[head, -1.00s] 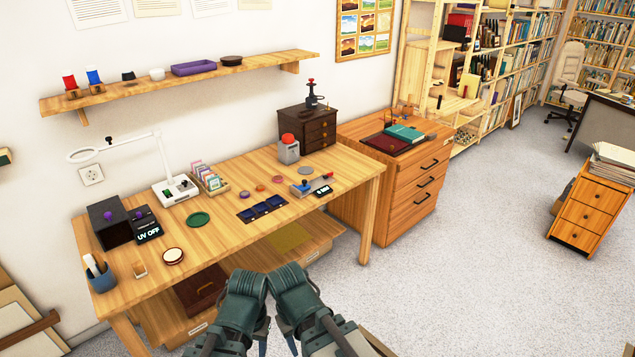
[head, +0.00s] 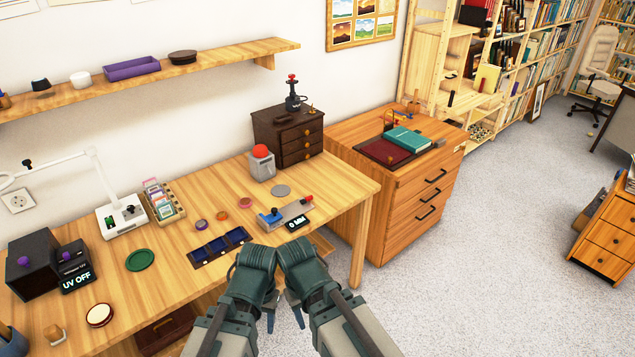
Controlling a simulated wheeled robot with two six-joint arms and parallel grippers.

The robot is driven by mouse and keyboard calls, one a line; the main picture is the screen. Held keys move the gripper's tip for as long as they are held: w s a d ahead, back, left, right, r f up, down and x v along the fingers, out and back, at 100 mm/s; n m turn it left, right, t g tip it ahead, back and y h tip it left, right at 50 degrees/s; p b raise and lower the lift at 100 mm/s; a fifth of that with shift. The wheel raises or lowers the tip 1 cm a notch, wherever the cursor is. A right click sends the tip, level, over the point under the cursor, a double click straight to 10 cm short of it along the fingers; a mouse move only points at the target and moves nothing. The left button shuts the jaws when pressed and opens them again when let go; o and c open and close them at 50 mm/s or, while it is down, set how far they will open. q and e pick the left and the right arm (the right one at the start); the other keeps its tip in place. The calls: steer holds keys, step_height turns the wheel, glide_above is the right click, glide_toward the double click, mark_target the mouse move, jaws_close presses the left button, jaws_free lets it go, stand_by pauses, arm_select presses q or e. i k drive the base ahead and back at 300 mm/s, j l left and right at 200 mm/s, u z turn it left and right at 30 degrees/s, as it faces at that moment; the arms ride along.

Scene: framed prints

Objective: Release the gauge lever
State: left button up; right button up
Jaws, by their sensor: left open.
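The gauge (head: 287,216), a small grey device with a dark display reading about "0 MM", sits near the front right edge of the wooden workbench (head: 215,190). A blue part (head: 271,215) stands at its left end and a red knob (head: 308,199) at its right end; I cannot tell which is the lever. My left gripper (head: 269,320) hangs below and in front of the gauge, open and apart from it. My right gripper (head: 298,316) is beside it, also off the gauge; its jaws are mostly hidden by its own wrist.
A dark blue tray (head: 219,247) lies left of the gauge, with small discs (head: 222,215) behind it. A grey box with a red button (head: 262,164) and a dark drawer chest (head: 288,136) stand at the back. Floor (head: 460,270) to the right is clear.

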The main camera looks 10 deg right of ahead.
mark_target(310, 197)
steer(key=i+l, duration=0.6)
steer(key=i+j+u, duration=0.2)
steer(key=i+u, duration=0.15)
steer(key=i, duration=0.15)
